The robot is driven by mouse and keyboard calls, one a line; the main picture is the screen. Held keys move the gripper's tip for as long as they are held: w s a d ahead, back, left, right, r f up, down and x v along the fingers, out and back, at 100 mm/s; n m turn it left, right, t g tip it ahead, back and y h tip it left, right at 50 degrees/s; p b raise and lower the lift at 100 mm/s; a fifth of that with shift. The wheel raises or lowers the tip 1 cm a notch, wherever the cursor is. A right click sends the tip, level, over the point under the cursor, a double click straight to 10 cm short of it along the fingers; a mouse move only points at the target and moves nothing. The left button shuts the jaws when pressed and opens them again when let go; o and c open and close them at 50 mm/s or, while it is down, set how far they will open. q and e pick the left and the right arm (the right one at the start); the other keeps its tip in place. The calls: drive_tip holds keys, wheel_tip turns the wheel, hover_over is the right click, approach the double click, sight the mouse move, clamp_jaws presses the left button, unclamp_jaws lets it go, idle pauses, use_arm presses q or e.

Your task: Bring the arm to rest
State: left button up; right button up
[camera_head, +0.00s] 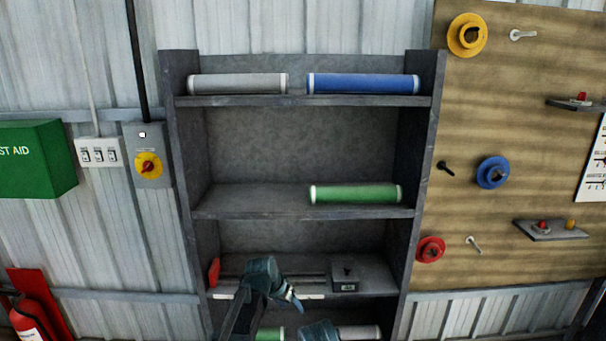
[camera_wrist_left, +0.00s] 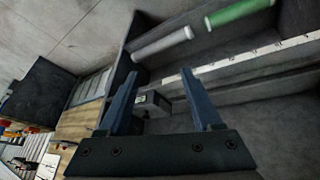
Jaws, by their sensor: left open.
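My left gripper (camera_head: 292,296) is in front of the lower part of the grey shelf unit (camera_head: 187,150) in the head view. In the left wrist view its two blue fingers (camera_wrist_left: 160,85) stand wide apart with nothing held between them. Another blue-grey part of my body shows at the bottom edge of the head view.
A grey roll (camera_head: 238,83) and a blue roll (camera_head: 363,84) lie on the top shelf. A green roll (camera_head: 356,194) lies on the middle shelf. A green roll (camera_head: 270,334) and a grey roll (camera_head: 359,332) lie at the bottom.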

use_arm(q)
drive_tip(key=s+a+f+n+g+y, duration=0.1)
drive_tip(key=s+a+n+g+y, duration=0.15)
drive_tip(key=s+a, duration=0.65)
drive_tip(key=s+a+f+n+g+y, duration=0.1)
drive_tip(key=s+a+n, duration=0.3)
drive_tip(key=s, duration=0.9)
drive_tip(key=s+d+m+y, duration=0.1)
drive_tip(key=s+d+m, duration=0.4)
drive_tip(key=d, duration=0.5)
drive_tip(key=shift+s+g, duration=0.35)
drive_tip(key=shift+s, duration=0.3)
